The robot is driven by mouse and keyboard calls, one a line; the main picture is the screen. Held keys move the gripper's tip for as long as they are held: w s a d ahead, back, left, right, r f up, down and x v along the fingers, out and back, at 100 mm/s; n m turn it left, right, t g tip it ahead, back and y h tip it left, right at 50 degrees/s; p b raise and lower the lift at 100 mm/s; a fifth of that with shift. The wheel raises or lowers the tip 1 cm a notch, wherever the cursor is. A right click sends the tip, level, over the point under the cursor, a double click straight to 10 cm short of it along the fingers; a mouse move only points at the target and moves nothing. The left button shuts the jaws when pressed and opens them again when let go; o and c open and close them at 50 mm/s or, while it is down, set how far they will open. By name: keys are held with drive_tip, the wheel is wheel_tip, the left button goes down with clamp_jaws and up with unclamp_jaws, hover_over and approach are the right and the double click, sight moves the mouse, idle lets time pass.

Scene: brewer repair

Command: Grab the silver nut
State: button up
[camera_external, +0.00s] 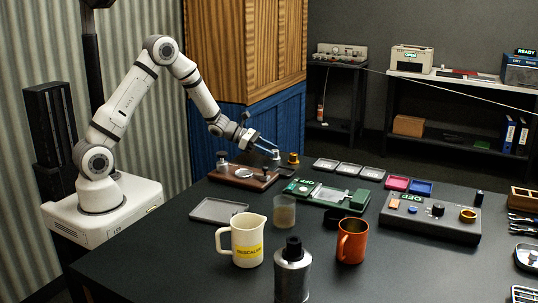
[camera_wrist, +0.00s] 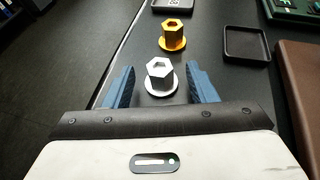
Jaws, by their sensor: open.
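The silver nut (camera_wrist: 159,72) is a hexagonal piece with a round flange at its foot, standing upright on the dark table in the wrist view. In the external view my gripper (camera_external: 266,146) reaches low over the table's far edge, by the silver nut (camera_external: 276,154), which is small and partly hidden there. A similar gold nut (camera_wrist: 173,38) stands just beyond the silver one; it also shows in the external view (camera_external: 293,158).
A small black tray (camera_wrist: 247,44) lies right of the nuts. A brown wooden block with fittings (camera_external: 243,177) sits near my gripper. The table's edge runs close on the left in the wrist view. A cream jug (camera_external: 247,241) and an orange mug (camera_external: 352,241) stand nearer the external camera.

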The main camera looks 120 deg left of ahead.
drive_tip(key=x, duration=0.2)
drive_tip(key=shift+w+f, duration=0.15)
drive_tip(key=shift+w, duration=0.15)
drive_tip(key=shift+c, duration=0.4)
drive_tip(key=c, duration=1)
